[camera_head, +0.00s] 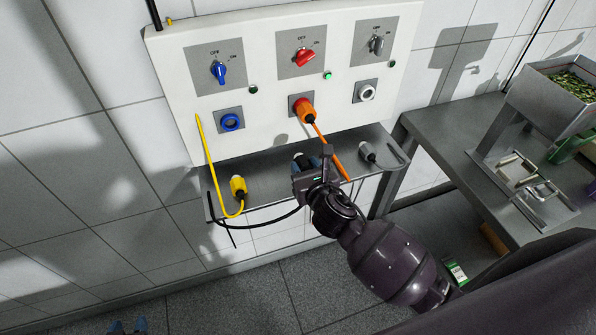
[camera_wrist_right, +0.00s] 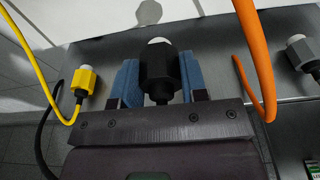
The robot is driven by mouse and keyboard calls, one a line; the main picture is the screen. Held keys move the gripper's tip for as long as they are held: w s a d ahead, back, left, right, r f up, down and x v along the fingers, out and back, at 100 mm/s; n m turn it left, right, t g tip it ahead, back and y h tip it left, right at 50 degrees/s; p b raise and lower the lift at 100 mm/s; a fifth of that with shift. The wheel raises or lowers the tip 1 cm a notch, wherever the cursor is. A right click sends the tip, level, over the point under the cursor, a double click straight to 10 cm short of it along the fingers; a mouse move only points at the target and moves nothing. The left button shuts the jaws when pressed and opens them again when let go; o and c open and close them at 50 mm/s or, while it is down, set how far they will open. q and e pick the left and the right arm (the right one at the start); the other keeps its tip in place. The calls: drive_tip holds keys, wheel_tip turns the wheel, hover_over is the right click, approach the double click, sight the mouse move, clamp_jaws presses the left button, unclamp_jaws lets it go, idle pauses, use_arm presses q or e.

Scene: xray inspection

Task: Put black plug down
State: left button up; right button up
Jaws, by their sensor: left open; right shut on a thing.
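My right gripper (camera_head: 304,163) is over the narrow grey shelf (camera_head: 265,187) below the control panel. In the right wrist view its blue fingers (camera_wrist_right: 158,80) are shut on the black plug (camera_wrist_right: 159,72), one on each side. The plug's pale end points away from the gripper, towards the panel. In the head view the plug is mostly hidden by the gripper. A black cable (camera_head: 262,222) runs from the gripper area to the left. I cannot tell whether the plug touches the shelf. Only the blue fingertips of my left gripper (camera_head: 127,326) show at the bottom left, open and apart from everything.
A yellow plug (camera_head: 238,187) lies on the shelf to the left, and a grey plug (camera_head: 367,151) to the right. An orange plug (camera_head: 304,111) sits in the red socket, its cable hanging close beside my right gripper. A table (camera_head: 440,140) stands at the right.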

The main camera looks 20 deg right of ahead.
sight(300, 158)
drive_tip(key=w, duration=0.4)
drive_tip(key=shift+w+a, duration=0.15)
drive_tip(key=shift+w, duration=0.25)
wheel_tip(300, 158, down, 2)
drive_tip(key=shift+s+f+b, duration=0.15)
drive_tip(key=shift+f+b, duration=0.05)
drive_tip(key=shift+b, duration=0.2)
wheel_tip(300, 158, down, 4)
drive_tip(key=shift+f+b, duration=0.1)
drive_tip(key=shift+b, duration=0.6)
drive_tip(key=shift+w+f, duration=0.2)
drive_tip(key=shift+f, duration=0.05)
drive_tip(key=shift+f, duration=0.3)
drive_tip(key=o, duration=1.1)
drive_tip(key=shift+r, duration=0.1)
